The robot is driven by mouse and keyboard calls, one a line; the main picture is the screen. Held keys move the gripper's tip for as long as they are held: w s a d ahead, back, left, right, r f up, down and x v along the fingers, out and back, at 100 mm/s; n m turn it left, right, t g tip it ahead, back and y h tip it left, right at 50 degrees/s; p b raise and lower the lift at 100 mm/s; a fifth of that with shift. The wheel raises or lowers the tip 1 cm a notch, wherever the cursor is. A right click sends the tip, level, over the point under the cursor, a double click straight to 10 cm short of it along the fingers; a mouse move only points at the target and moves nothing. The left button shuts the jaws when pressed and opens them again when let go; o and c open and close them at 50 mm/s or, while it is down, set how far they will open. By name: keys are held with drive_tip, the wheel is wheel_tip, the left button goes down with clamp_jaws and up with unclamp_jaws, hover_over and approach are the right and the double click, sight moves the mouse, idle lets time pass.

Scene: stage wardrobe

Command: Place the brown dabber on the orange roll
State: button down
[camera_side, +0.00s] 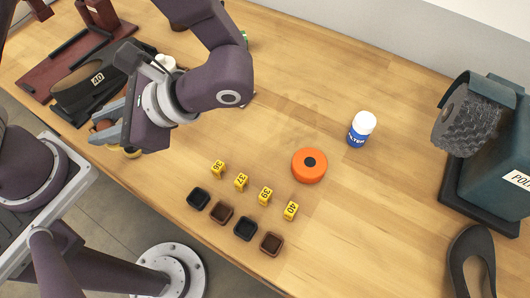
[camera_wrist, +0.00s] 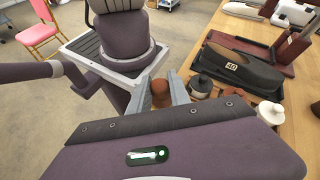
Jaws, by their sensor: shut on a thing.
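My gripper (camera_wrist: 161,95) is shut on the brown dabber (camera_wrist: 160,88), which shows between the two fingers in the wrist view. In the side view my gripper (camera_side: 106,130) is at the left, near the table's front edge, and the dabber (camera_side: 103,125) is mostly hidden by the fingers. The orange roll (camera_side: 309,152) lies flat near the middle of the table in the side view, with a dark round centre. It is well to the right of my gripper and apart from it. The roll is not visible in the wrist view.
Yellow number markers (camera_side: 241,181) and small square dishes (camera_side: 222,212) line the front edge. A blue and white bottle (camera_side: 360,130) stands right of the roll. A polishing machine (camera_side: 500,150) is far right. A dark shoe (camera_wrist: 243,66) and small bottles (camera_wrist: 200,86) are near my gripper.

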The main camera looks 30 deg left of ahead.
drive_tip(key=s+d+n+g+h, duration=0.3)
drive_tip(key=d+n+g+h, duration=0.4)
drive_tip(key=d, duration=0.4)
wheel_tip(320, 180, up, 5)
drive_tip(key=n+t+h, duration=1)
drive_tip(key=n+h, duration=0.6)
drive_tip(key=n, duration=0.4)
hover_over(310, 162)
drive_tip(key=shift+h, duration=0.3)
wheel_tip(310, 162, down, 15)
drive_tip(key=shift+r, duration=0.1)
drive_tip(key=c, duration=1.2)
unclamp_jaws()
